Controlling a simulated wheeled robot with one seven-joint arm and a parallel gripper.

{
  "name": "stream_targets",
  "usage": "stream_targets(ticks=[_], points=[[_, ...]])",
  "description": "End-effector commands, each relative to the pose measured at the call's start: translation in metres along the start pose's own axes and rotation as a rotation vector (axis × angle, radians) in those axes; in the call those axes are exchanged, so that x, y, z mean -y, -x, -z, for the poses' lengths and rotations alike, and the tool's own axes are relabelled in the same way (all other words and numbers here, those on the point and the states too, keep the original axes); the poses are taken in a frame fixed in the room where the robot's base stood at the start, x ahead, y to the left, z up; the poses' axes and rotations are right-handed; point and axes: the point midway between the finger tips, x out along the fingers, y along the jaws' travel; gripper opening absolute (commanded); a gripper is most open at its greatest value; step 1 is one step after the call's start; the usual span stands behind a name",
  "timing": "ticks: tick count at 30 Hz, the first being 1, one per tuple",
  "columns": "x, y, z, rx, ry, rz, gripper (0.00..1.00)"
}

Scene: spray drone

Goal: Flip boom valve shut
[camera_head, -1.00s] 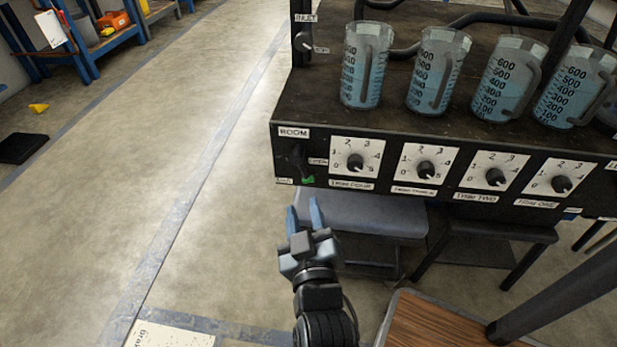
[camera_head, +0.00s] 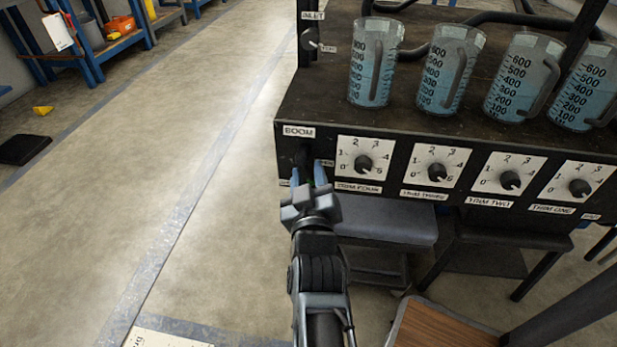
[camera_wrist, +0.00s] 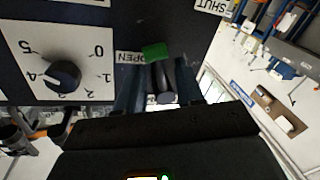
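The boom valve is a dark lever (camera_head: 302,158) at the left end of the black panel, under a BOOM label (camera_head: 298,131). In the wrist view the lever (camera_wrist: 163,85) lies beside the OPEN label (camera_wrist: 131,57), with a green patch (camera_wrist: 155,51) at its base; the SHUT label (camera_wrist: 211,5) is farther off at the top. My gripper (camera_head: 308,173) is at the lever. In the wrist view its two fingers (camera_wrist: 158,78) stand apart, one on each side of the lever. I cannot tell whether either finger touches it.
Several trim dials, such as the nearest one (camera_head: 364,163), run along the panel to the right. Several measuring jugs, such as the leftmost (camera_head: 376,62), stand on the shelf above. An inlet valve (camera_head: 308,42) is at upper left.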

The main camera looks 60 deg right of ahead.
Motion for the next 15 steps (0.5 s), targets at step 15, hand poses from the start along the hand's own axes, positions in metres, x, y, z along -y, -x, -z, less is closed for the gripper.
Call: stream_targets(ticks=[15], points=[[0.0001,0.0003,0.0001,0.0,0.0,0.0,0.03]])
